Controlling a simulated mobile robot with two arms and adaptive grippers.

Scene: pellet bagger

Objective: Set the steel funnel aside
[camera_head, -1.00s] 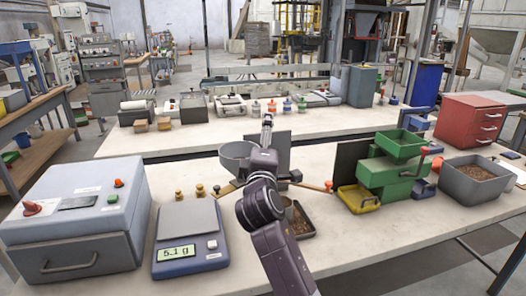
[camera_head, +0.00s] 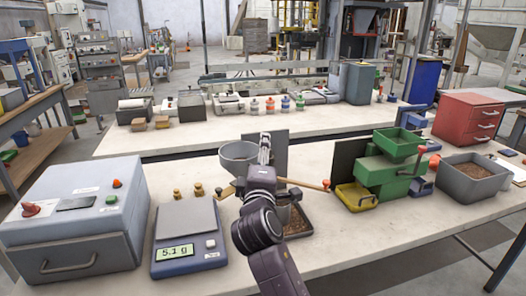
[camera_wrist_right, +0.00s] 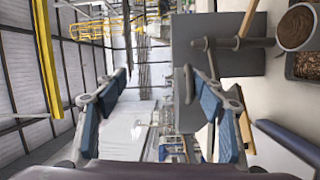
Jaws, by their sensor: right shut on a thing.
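The steel funnel (camera_head: 238,157) is a grey bowl at the middle of the near table in the head view. My right gripper (camera_head: 265,142) is just to the right of its rim, in front of a dark upright panel (camera_head: 278,143). In the right wrist view the two blue-padded fingers (camera_wrist_right: 158,100) stand apart; what they hold does not show clearly. I cannot make out the funnel between them or tell whether they touch it. My left gripper is not in view.
A bench scale (camera_head: 187,228) and a grey-blue machine (camera_head: 75,195) stand left. A tray of pellets (camera_head: 300,225) lies beside my arm. A green feeder (camera_head: 385,175) and a grey bin (camera_head: 472,185) stand right. Some tabletop is bare at the front right.

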